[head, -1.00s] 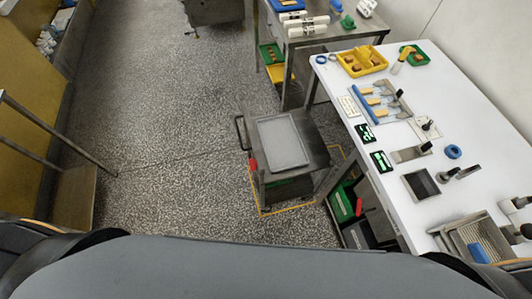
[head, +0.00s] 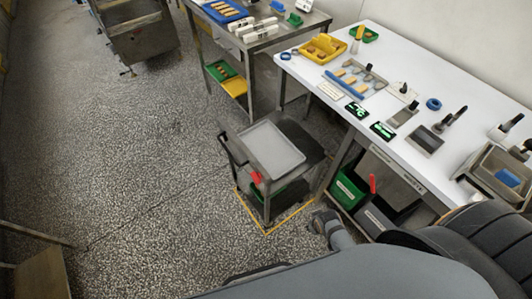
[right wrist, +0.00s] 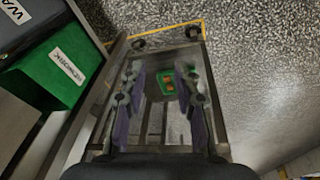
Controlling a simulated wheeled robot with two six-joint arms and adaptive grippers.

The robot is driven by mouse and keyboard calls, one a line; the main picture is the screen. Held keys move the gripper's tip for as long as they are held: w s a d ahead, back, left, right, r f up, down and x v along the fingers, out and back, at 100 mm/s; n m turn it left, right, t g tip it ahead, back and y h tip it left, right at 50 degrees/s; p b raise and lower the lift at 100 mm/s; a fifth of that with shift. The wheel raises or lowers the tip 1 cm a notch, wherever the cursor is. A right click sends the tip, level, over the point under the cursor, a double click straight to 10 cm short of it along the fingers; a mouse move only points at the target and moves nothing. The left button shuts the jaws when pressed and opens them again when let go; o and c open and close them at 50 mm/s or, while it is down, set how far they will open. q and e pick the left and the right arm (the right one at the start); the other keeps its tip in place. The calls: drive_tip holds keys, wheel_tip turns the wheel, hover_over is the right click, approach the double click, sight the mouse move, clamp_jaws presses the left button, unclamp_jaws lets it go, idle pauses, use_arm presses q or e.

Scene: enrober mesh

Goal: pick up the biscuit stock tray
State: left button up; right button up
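A small green tray (right wrist: 168,84) with brown biscuit-like pieces shows in the right wrist view, low inside the steel trolley. A sliver of green also shows under the trolley top in the head view. My right gripper (right wrist: 158,92) is open and empty, its two fingers apart in front of the trolley's frame. The green tray lies beyond the fingers, apart from them, towards the right finger. In the head view part of my right arm shows beside the trolley; its fingertips cannot be made out. My left gripper is not in view.
The trolley (head: 232,152) carries a flat grey tray (head: 272,148) and stands in a yellow floor outline. Green (head: 348,188) and dark (head: 374,222) bins sit under the white worktable (head: 455,95). A steel table (head: 262,40) stands behind. Floor left of the trolley is clear.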

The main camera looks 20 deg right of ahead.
drive_tip(key=w+a+r+m+b, duration=0.1)
drive_tip(key=w+r+b, duration=0.45)
drive_tip(key=r, duration=0.35)
wheel_tip(320, 180, up, 7)
drive_tip(key=m+g+b, duration=0.2)
drive_tip(key=m, duration=1.2)
hover_over(290, 169)
wheel_tip(290, 169, down, 6)
drive_tip(key=shift+w+a+r+b, duration=0.1)
drive_tip(key=shift+r+b, duration=0.15)
drive_tip(key=shift+b, duration=0.05)
drive_tip(key=shift+f+b, duration=0.3)
drive_tip(key=shift+f, duration=2.3)
clamp_jaws()
